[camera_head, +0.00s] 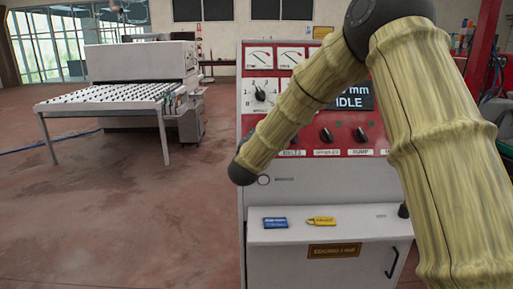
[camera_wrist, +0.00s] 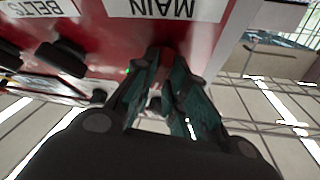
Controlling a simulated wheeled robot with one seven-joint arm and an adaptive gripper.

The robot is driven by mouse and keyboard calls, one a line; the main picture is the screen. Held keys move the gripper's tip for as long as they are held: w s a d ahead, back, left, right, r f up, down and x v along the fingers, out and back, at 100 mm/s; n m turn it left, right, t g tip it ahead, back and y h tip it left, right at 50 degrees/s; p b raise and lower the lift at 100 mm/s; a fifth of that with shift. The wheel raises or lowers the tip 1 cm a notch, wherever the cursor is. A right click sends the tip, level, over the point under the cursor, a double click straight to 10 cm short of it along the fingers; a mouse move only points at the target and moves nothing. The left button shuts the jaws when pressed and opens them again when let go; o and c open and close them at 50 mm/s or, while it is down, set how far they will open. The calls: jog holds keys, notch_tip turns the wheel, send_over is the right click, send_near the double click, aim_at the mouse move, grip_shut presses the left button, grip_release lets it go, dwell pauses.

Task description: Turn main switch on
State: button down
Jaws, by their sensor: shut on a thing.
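In the wrist view, the red panel appears upside down, with a white MAIN label (camera_wrist: 165,8) just above my gripper (camera_wrist: 166,88). My gripper's dark green fingers are at the panel below that label, shut on the main switch. The switch is almost wholly hidden between the fingers, so its turn position cannot be told. A small green light shows beside the left finger. In the head view, my arm covers the gripper and the main switch, left of the BELTS label (camera_head: 292,153).
Black knobs for spindles (camera_head: 326,135) and pump (camera_head: 361,135) sit to the right on the panel. The display (camera_head: 351,102) reads IDLE. A roller table (camera_head: 110,97) stands at left; floor between is clear.

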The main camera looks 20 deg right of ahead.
jog(key=shift+w+a+r+m+g+h+b, duration=0.1)
jog(key=shift+m+g+h+b, duration=0.25)
jog(key=shift+m, duration=0.5)
jog(key=shift+r+m+g+h+b, duration=0.1)
jog(key=shift+m+g+h+b, duration=0.2)
jog(key=shift+m, duration=0.55)
jog(key=shift+r+h, duration=0.1)
jog(key=shift+h, duration=0.15)
jog(key=c, duration=1.4)
grip_release()
jog(key=shift+c, duration=0.2)
jog(key=shift+f, duration=0.2)
jog(key=v, duration=1.1)
jog(key=shift+s+a, duration=0.25)
jog(key=shift+s, duration=0.1)
